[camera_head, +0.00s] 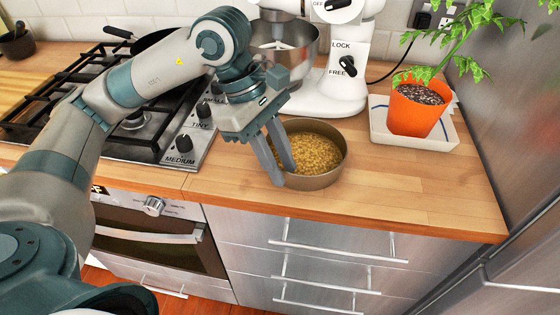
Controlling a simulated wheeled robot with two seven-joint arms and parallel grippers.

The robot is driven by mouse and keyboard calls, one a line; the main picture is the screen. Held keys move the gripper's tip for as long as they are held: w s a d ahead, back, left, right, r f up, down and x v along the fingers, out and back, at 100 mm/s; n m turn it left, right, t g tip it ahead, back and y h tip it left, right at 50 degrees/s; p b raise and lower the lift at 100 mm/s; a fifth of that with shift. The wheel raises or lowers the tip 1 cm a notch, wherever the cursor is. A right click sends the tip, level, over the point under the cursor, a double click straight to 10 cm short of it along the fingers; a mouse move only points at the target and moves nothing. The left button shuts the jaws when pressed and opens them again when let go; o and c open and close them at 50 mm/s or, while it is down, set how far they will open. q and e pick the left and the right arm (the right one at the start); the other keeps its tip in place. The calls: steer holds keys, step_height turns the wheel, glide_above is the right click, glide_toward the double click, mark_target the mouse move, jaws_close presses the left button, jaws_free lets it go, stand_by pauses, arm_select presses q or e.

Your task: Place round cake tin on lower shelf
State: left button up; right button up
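A round cake tin (325,178) stands upright on the wooden counter, with a yellow-brown grainy filling inside. My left gripper (283,176) reaches down at the tin's left side, with one finger outside the wall and the other over the inside. The near-left rim lies between the fingers. I cannot tell whether the fingers press on the wall. My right gripper is not in view. No lower shelf can be made out in this view.
A white stand mixer (345,85) with a steel bowl stands behind the tin. An orange plant pot (413,112) sits in a white tray at the right. A gas hob (120,115) is at the left. Steel drawers (320,250) and an oven (150,235) are below the counter (420,195).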

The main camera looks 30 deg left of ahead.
arm_select(q)
steer(key=shift+r, duration=0.15)
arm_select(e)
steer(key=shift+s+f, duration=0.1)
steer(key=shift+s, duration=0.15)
arm_select(q)
steer(key=shift+v, duration=1.1)
steer(key=v, duration=0.9)
steer(key=shift+a+r, duration=0.15)
steer(key=shift+r, duration=0.2)
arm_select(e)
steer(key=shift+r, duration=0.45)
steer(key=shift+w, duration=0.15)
